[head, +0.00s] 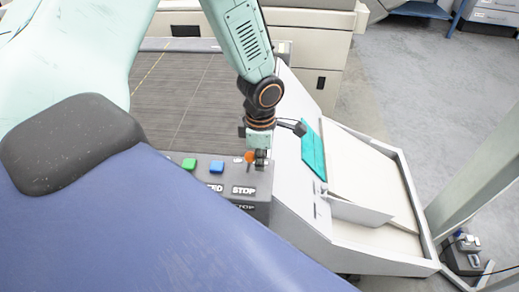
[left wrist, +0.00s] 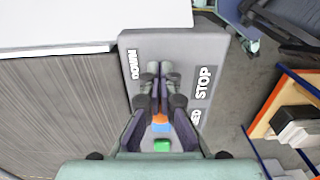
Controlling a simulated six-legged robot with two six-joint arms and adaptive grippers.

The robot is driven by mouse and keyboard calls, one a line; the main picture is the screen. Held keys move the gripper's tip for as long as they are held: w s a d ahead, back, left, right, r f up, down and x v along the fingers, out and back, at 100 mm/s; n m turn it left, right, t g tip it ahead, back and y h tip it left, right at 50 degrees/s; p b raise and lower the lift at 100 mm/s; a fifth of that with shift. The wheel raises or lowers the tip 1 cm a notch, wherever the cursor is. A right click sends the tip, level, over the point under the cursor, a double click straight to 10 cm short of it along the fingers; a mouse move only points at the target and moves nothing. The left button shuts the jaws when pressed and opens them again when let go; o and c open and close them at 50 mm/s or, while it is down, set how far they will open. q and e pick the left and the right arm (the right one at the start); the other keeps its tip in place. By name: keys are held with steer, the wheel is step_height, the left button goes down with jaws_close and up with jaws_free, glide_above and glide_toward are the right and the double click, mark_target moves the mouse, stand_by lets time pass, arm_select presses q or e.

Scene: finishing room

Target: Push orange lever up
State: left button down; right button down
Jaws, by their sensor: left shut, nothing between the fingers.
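The orange lever (head: 249,157) stands on the dark grey control panel (head: 258,208) in the head view, its round knob at the top. My left gripper (head: 261,162) points down over the panel, right beside the knob; I cannot tell whether they touch. In the left wrist view the left gripper's fingertips (left wrist: 160,72) are together and empty over the panel. An orange patch, apparently the lever (left wrist: 159,118), shows between the finger bases, partly hidden by them. My right gripper is in neither view.
A white machine housing with a teal panel (head: 314,151) stands close on the right. A grey slatted bed (head: 185,100) lies behind.

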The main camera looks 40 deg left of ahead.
arm_select(q)
steer(key=shift+s+a, duration=0.2)
steer(key=shift+a, duration=0.05)
steer(key=shift+s+a, duration=0.3)
steer(key=shift+a, duration=0.2)
step_height(320, 180, up, 7)
steer(key=w+d+p, duration=0.1)
steer(key=p, duration=0.5)
steer(key=shift+d, duration=0.3)
stand_by(0.7)
